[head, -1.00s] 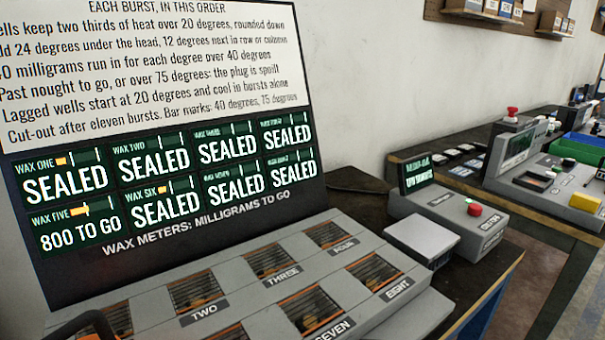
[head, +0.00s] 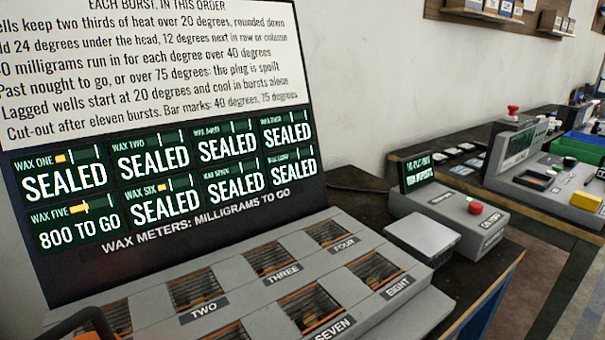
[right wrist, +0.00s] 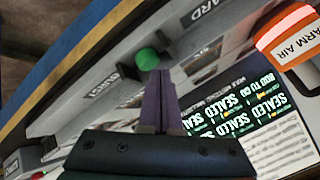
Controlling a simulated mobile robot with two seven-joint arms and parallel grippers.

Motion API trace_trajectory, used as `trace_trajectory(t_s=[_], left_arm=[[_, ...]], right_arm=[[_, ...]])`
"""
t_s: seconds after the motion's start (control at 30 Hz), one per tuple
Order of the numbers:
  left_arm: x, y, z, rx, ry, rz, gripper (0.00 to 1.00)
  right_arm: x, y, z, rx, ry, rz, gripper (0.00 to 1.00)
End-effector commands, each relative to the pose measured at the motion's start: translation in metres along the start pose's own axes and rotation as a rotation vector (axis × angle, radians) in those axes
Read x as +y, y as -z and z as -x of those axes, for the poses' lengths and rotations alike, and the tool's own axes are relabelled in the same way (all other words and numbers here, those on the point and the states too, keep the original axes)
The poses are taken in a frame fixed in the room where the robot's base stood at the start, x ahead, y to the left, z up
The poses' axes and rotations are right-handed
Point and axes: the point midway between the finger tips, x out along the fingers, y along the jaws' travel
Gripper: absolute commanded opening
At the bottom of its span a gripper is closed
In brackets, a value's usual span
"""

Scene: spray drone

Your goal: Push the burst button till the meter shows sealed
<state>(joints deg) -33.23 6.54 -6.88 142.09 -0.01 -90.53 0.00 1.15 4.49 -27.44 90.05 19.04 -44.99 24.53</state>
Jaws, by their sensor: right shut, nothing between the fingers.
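The wax meter panel (head: 165,185) stands at the left in the head view. WAX FIVE (head: 78,230) reads 800 TO GO with a yellow bar, and the other meters read SEALED. The panel also shows in the right wrist view (right wrist: 232,115). A green button (right wrist: 147,58) sits on the grey housing by a label that seems to read BURST (right wrist: 128,79). My right gripper (right wrist: 159,73) is shut and empty, its tips beside the button in the picture; I cannot tell whether they touch it. My left gripper is not in view.
An orange and white WARM AIR head (right wrist: 290,35) is at the upper right of the right wrist view. The grey well block (head: 230,310) has several numbered grated wells. A box with a red button (head: 474,209) and a grey pad (head: 422,238) stand to its right.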

Motion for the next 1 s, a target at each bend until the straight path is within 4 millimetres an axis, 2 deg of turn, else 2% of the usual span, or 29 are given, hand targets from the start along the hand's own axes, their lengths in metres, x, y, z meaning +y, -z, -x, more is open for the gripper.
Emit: trace_trajectory(t_s=[0.73,1.0], left_arm=[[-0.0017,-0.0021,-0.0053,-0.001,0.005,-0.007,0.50],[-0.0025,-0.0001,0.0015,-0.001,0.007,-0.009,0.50]], right_arm=[[0.0046,-0.0048,-0.0065,-0.001,0.000,0.000,0.00],[0.0015,-0.0019,-0.0020,-0.002,-0.001,0.000,0.00]])
